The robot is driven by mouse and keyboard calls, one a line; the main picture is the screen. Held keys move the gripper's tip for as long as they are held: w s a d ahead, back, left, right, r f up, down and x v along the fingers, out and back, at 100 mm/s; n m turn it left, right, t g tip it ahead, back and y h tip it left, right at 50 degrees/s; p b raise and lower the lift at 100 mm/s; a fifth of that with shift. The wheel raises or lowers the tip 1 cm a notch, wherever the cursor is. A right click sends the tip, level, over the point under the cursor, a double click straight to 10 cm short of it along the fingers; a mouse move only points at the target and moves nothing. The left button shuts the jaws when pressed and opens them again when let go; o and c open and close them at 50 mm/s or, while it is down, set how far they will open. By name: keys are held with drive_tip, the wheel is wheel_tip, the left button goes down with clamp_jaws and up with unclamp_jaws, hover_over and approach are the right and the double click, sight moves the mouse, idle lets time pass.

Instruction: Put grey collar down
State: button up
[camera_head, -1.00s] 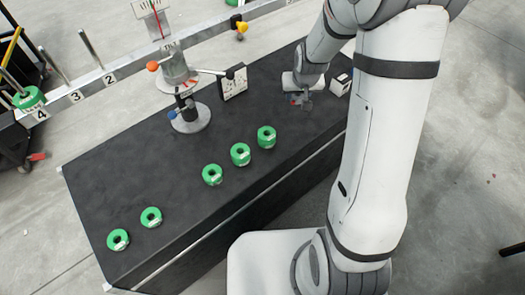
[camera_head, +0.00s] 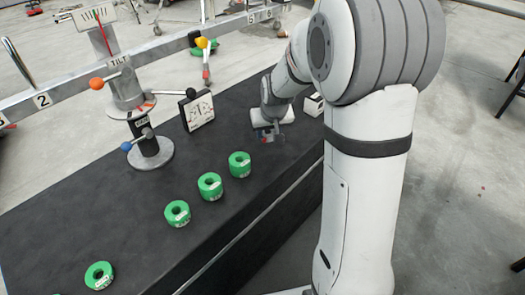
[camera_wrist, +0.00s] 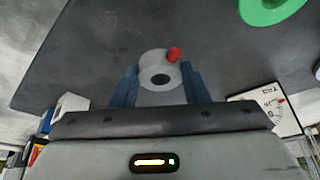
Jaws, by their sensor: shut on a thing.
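My gripper (camera_head: 268,137) is over the far right part of the black table (camera_head: 100,205), beyond the row of green collars. In the wrist view its two blue fingers (camera_wrist: 160,82) are shut on the grey collar (camera_wrist: 150,62), one on each side. The collar has a dark bore and a red knob on its upper right.
Several green collars (camera_head: 210,187) lie on the table in front of my gripper. A balance stand (camera_head: 150,153) with a numbered beam (camera_head: 170,47) stands left. A dial card (camera_head: 197,110) stands between the stand and my gripper. A white block (camera_head: 313,104) sits right of my gripper.

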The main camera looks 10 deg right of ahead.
sight(269, 141)
drive_tip(key=shift+f+b, duration=0.5)
drive_tip(key=shift+f, duration=1.9)
drive_tip(key=shift+f, duration=0.15)
drive_tip(key=o, duration=1.2)
drive_tip(key=shift+r, duration=0.5)
drive_tip(key=p+v, duration=0.3)
drive_tip(key=v, duration=0.8)
drive_tip(key=s+g, duration=0.1)
drive_tip(key=s, duration=0.6)
drive_tip(key=s+r+g, duration=0.1)
drive_tip(key=s, duration=0.7)
drive_tip(key=s+g, duration=0.1)
drive_tip(key=s, duration=0.7)
drive_tip(key=shift+d+r, duration=0.1)
drive_tip(key=shift+r, duration=0.2)
